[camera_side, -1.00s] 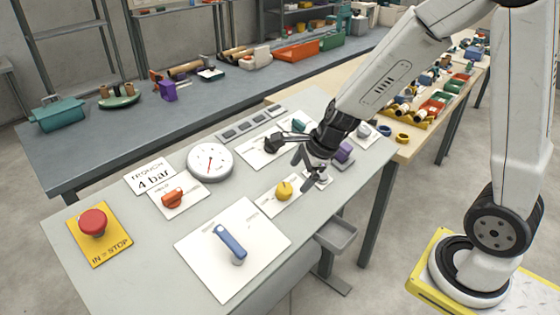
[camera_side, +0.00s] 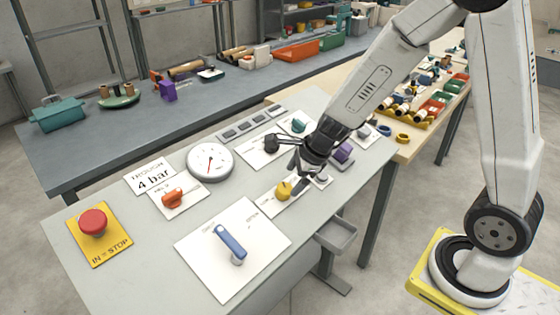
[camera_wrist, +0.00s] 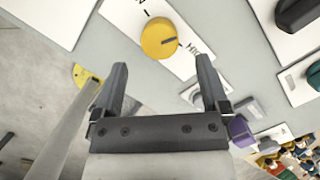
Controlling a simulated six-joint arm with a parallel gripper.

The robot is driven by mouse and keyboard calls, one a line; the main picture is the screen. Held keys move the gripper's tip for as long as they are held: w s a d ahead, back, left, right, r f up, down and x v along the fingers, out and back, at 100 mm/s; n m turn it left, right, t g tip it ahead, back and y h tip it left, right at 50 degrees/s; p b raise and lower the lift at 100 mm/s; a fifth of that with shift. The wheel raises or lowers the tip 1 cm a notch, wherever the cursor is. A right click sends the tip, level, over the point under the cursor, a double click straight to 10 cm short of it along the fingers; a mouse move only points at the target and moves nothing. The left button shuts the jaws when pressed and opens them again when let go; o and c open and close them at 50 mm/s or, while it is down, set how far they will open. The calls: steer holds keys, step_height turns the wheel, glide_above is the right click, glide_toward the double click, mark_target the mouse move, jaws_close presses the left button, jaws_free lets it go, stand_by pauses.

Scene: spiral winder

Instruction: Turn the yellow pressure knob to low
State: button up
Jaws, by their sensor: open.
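The yellow knob (camera_side: 284,190) sits on a white plate (camera_side: 268,206) on the grey panel. In the wrist view the knob (camera_wrist: 159,38) is a round yellow cap with a dark pointer line toward its right, near lettering that is partly cut off. My gripper (camera_side: 297,180) is beside and above the knob in the side view. In the wrist view its two dark fingers (camera_wrist: 161,70) are spread apart, with the knob just beyond their tips and between them. I see nothing held. Whether a fingertip touches the knob I cannot tell.
A blue lever (camera_side: 230,243), an orange knob (camera_side: 173,197), a round gauge (camera_side: 210,162) and a red stop button (camera_side: 93,222) stand on the panel to the left. A purple knob (camera_side: 344,151) is right of my gripper. A dark knob (camera_side: 271,142) lies behind.

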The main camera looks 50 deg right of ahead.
mark_target(286, 188)
steer(key=shift+x, duration=2.5)
steer(key=shift+f, duration=0.1)
steer(key=shift+c, duration=0.2)
steer(key=c, duration=1.2)
steer(key=shift+c, duration=0.2)
